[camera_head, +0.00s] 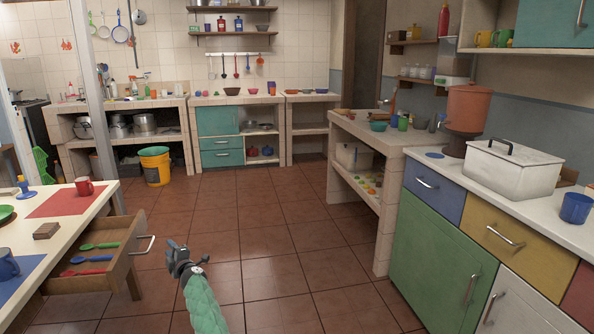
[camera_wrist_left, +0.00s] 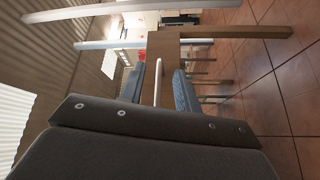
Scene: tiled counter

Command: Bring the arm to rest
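My left gripper (camera_head: 176,252) is in the lower middle of the head view, at the end of my green-sleeved arm. It is over the tiled floor, just right of the open drawer (camera_head: 98,270) of the white-topped table. In the left wrist view, the two fingers (camera_wrist_left: 160,88) are apart with nothing gripped. The drawer's metal handle (camera_head: 146,244) shows beyond the gap between them, and in the head view it looks apart from the gripper. My right gripper is in neither view.
The open drawer holds green and red spoons and juts toward my left gripper. On the table (camera_head: 110,190) are a red mug (camera_head: 84,186), a blue mug (camera_head: 8,264) and a small brown block (camera_head: 47,230). Green, blue and yellow cabinets stand at right. The middle floor is clear.

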